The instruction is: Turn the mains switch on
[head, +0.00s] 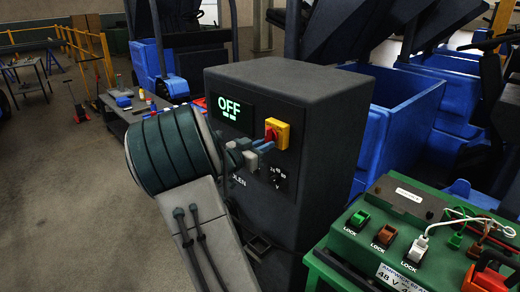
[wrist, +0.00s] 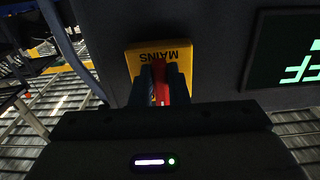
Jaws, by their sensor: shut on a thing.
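The mains switch is a red handle (head: 272,126) on a yellow plate (head: 282,134), on the front of a dark grey cabinet (head: 318,136). The wrist view shows the plate (wrist: 137,57) upside down, marked MAINS, with the red handle (wrist: 160,72) in front of it. A lit green display (head: 230,109) beside the switch reads OFF. My gripper (head: 266,144) is at the switch, and in the wrist view its fingers (wrist: 161,84) stand on both sides of the red handle, shut on it. The fingers hide part of the handle.
A dark dial (head: 280,178) sits below the switch. A green unit (head: 390,235) with several coloured connectors and cables stands at the right front. A low table (head: 135,110) with tools is at left; open floor (head: 60,190) lies beyond my arm.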

